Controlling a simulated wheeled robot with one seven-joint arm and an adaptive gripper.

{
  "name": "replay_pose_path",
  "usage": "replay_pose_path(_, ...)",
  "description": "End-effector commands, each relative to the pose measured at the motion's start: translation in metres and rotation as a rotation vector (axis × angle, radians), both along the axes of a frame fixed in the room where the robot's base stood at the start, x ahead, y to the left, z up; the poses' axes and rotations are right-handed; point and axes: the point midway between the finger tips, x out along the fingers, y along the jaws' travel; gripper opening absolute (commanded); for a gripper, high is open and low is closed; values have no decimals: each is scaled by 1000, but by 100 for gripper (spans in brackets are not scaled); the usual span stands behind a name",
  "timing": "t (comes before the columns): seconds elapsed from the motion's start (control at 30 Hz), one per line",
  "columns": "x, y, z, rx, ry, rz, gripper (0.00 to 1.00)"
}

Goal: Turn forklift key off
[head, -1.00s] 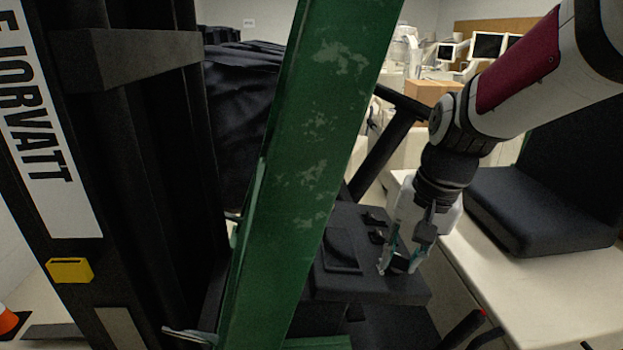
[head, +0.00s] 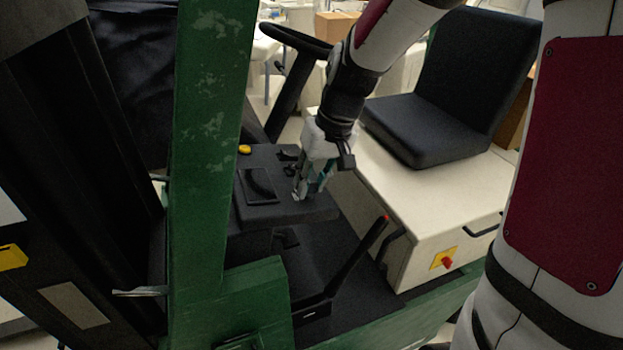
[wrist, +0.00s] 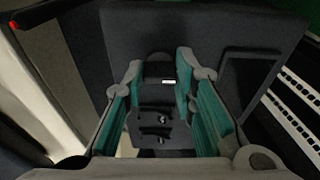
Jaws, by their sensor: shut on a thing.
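The forklift key (wrist: 156,68) shows in the wrist view as a small dark rounded piece between my fingertips. A little white mark is beside it. My gripper (head: 304,188) points down at the near right part of the dark control console (head: 285,212). In the wrist view my gripper (wrist: 158,72) has one teal-padded finger on each side of the key and is shut on it. In the head view the fingers hide the key, and I cannot tell which way it is turned.
The console also has a flat dark panel (head: 259,184), a yellow button (head: 244,149) and small switches (head: 289,154). A green mast post (head: 210,150) stands left of it. The steering wheel (head: 290,38) is behind, the black seat (head: 425,128) right, a red-tipped lever (head: 357,256) in front.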

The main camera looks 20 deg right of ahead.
Motion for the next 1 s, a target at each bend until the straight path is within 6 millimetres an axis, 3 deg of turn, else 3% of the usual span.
replay_pose_path(0.27, 0, 0, 0, -1, 1, 2, 0)
replay_pose_path(0.3, 0, 0, 0, -1, 0, 2, 29)
replay_pose_path(0.37, 0, 0, 0, -1, 0, 2, 43)
replay_pose_path(0.4, 0, 0, 0, -1, 0, 2, 45)
replay_pose_path(0.77, 0, -1, 5, -1, -2, 0, 45)
replay_pose_path(1.0, -6, -9, 41, -2, -6, -1, 45)
